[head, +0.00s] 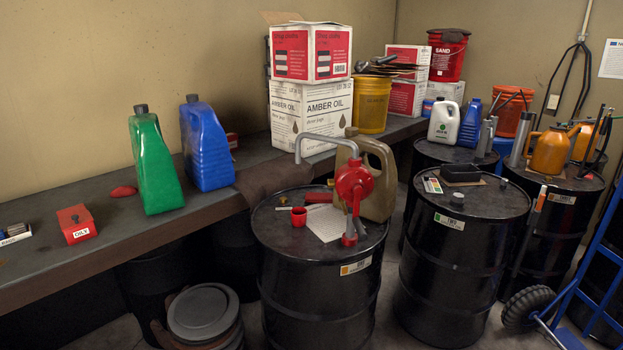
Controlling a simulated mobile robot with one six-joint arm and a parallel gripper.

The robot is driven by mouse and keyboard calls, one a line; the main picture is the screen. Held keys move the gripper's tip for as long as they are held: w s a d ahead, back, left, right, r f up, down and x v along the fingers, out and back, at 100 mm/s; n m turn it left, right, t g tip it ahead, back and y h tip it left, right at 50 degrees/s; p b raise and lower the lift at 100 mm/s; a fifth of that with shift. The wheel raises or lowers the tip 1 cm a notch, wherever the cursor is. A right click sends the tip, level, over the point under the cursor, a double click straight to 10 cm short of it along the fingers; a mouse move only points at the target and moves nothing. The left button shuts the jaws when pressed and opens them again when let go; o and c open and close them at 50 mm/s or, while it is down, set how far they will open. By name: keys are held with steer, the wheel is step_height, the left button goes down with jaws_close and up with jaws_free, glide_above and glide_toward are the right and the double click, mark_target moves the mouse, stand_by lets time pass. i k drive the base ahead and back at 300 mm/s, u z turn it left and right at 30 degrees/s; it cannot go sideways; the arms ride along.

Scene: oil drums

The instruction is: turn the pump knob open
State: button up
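A red hand pump (355,188) stands upright on top of a black oil drum (312,300) in the middle of the head view. Its grey spout pipe (322,138) rises from the pump and bends over to the left, ending above the drum top. The pump has a round red body and a red base fitting (349,240) at the drum top. I cannot tell which small part is the knob or how it is turned. My gripper is not in view.
A tan jug (378,200) stands close behind the pump. A red cup (299,219) and a paper sheet (327,223) lie on the drum top. Another black drum (440,280) stands to the right. A workbench (70,255) with green and blue jugs runs along the left.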

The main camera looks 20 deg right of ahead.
mark_target(331, 183)
steer(key=z, duration=0.05)
steer(key=i, duration=1.1)
steer(key=z, duration=0.3)
steer(key=k, duration=0.75)
steer(key=u, duration=0.55)
steer(key=k, duration=0.65)
steer(key=u, duration=0.15)
steer(key=i, duration=0.75)
steer(key=u, duration=0.65)
steer(key=i, duration=0.45)
steer(key=u, duration=0.15)
